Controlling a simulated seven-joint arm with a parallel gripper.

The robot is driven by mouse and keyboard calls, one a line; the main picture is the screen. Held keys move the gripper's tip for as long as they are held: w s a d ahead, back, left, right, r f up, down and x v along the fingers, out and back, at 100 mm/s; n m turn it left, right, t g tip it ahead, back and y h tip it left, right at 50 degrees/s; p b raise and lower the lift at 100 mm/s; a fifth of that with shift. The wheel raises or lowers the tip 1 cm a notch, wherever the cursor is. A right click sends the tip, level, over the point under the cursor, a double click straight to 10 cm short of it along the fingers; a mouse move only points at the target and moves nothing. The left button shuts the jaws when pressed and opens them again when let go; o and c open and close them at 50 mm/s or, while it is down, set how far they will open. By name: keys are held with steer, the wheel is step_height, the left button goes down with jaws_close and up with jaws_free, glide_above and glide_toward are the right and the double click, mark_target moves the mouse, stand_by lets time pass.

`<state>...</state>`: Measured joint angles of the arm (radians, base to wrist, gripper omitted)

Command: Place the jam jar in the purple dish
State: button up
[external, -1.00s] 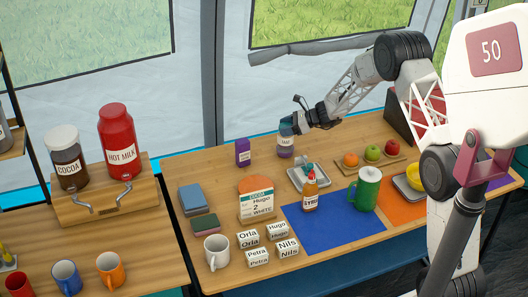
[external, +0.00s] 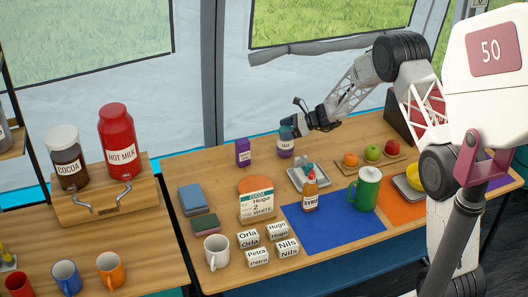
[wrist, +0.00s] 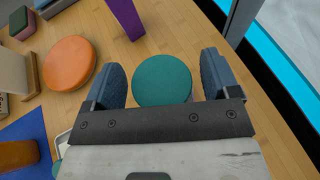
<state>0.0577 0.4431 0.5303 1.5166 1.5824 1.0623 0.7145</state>
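The jam jar (external: 286,148) stands upright on the wooden table near the back edge. Its round teal lid (wrist: 163,80) shows in the wrist view between the two blue-grey fingers. The wrist view also shows my gripper (wrist: 163,82) open, with narrow gaps between the lid and both fingers. I cannot make out a purple dish. A purple patch (external: 498,185) shows at the far right, partly hidden by my arm.
A purple carton (external: 242,153) stands left of the jar. A grey tray (external: 296,184) and syrup bottle (external: 310,193) are in front. A fruit board (external: 389,165), green mug (external: 367,188) and grey dish with something yellow (external: 404,188) are to the right. The blue mat (external: 338,228) is mostly clear.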

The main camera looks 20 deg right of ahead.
steer(key=shift+r, duration=0.1)
stand_by(0.3)
steer(key=shift+r, duration=0.55)
steer(key=v, duration=1.2)
steer(key=s+a+r+n+g+h, duration=0.2)
steer(key=s+r+n, duration=0.3)
steer(key=s+r, duration=0.6)
steer(key=s+a+r+n+g+h, duration=0.25)
steer(key=s+r+n, duration=0.45)
steer(key=s, duration=0.8)
steer(key=s+d+r+n+h, duration=0.1)
steer(key=s+r+n+h, duration=0.1)
steer(key=s, duration=0.9)
steer(key=s+d+r+n+t+h, duration=0.1)
steer(key=s+d+n+h, duration=0.1)
steer(key=s, duration=0.9)
steer(key=s+d+r+n+t+h, duration=0.1)
steer(key=s+n+h, duration=0.3)
steer(key=s, duration=0.7)
steer(key=shift+s+d+r+n, duration=0.2)
steer(key=shift+d+r+n, duration=0.15)
steer(key=shift+r+n, duration=0.6)
